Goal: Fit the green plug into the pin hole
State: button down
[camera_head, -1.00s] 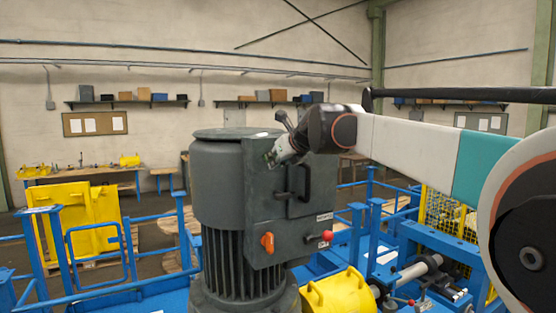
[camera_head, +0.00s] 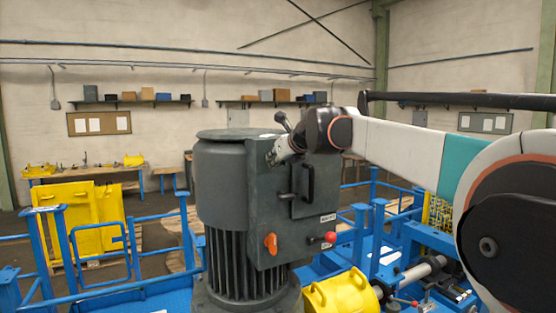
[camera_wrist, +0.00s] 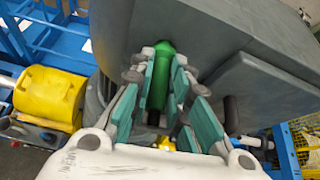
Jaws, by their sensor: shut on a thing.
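The green plug (camera_wrist: 165,60) sits lengthwise between the teal finger pads of my gripper (camera_wrist: 160,88) in the wrist view. The gripper is shut on it. The plug's rounded green end points away from the wrist, and a dark narrow part shows at its near end. In the head view my gripper (camera_head: 278,152) is at the top front edge of the grey motor housing (camera_head: 222,175); its fingers are small and partly hidden, and I cannot make out the plug there. The pin hole cannot be made out in either view.
A grey box with a black handle (camera_head: 308,183), an orange knob (camera_head: 270,243) and a red-balled lever (camera_head: 329,237) is on the motor's side. A yellow drum-like part (camera_head: 341,293) lies below. Blue rails (camera_head: 125,285) surround the area. Grey surfaces crowd the gripper in the wrist view.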

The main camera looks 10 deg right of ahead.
jog(key=shift+w+a, duration=0.15)
jog(key=shift+w, duration=0.4)
jog(key=c, duration=1.4)
grip_release()
jog(key=shift+c, duration=0.2)
jog(key=v, duration=1.2)
jog(key=shift+s, duration=0.15)
